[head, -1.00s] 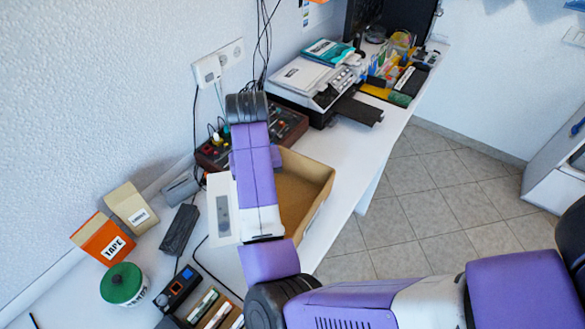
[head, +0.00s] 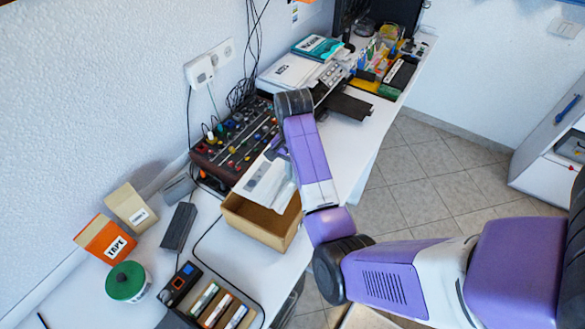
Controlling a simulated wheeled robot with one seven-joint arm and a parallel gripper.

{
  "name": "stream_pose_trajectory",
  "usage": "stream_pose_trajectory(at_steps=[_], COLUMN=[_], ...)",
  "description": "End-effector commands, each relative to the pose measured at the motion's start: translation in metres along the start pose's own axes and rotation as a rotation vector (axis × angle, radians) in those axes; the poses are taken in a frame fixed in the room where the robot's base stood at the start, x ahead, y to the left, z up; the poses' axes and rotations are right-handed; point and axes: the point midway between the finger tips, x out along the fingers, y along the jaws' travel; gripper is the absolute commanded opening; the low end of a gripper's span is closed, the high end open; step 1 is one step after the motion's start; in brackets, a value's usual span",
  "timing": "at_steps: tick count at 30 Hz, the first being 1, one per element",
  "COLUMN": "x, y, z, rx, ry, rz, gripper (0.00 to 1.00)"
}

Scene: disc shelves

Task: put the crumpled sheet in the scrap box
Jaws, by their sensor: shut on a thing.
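An open cardboard box (head: 250,222), which I take as the scrap box, stands on the white bench near its front edge. My gripper (head: 268,183) is over the box's back part, seen from above and partly behind my arm. Its fingertips are hidden from this view. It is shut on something. A pale, faceted patch (head: 284,194) at the gripper, above the box opening, looks like the crumpled sheet, but I cannot make out its outline or whether it touches the box.
A control panel with knobs (head: 235,140) stands behind the box. A tape box (head: 105,240), a beige carton (head: 130,208) and a green-lidded tub (head: 126,282) stand at the left. A tray of labelled items (head: 215,308) is at the front. A printer-like device (head: 292,72) stands farther back.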

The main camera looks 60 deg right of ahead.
Motion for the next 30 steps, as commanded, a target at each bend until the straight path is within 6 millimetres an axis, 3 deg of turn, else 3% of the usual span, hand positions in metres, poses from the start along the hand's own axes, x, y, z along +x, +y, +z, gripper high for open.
stream_pose_trajectory(at_steps=[30], x=[0.109], y=[-0.001], z=[0.000], rx=[-0.002], ry=[0.000], rz=[-0.001], gripper=[0.00])
